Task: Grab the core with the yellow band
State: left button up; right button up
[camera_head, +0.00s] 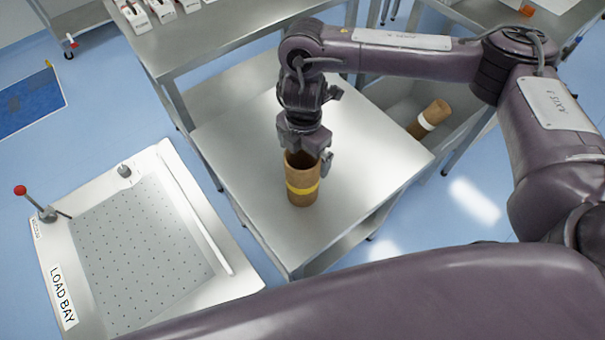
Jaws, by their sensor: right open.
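The core with the yellow band (302,189) is a brown cardboard tube standing upright on the steel table (245,140) in the middle of the view. My right gripper (307,160) is above it, pointing down, with its fingers open at the core's top rim. One finger shows outside the rim on the right; the other is hidden, and I cannot tell whether the fingers touch the core. My left gripper is not in view; only a purple arm link of mine crosses the bottom.
A brown core with a white band (429,118) lies tilted in a grey bin (398,97) behind the table. The perforated LOAD BAY plate (140,250) is at lower left, with a red-knobbed lever (36,204). Other steel benches stand at the back. The table around the core is clear.

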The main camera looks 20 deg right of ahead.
aim_at(302, 162)
notch_tip(302, 162, down, 4)
jog(key=shift+w+a+f, duration=0.1)
jog(key=shift+a, duration=0.05)
jog(key=c, duration=1.4)
jog(key=shift+o, duration=0.2)
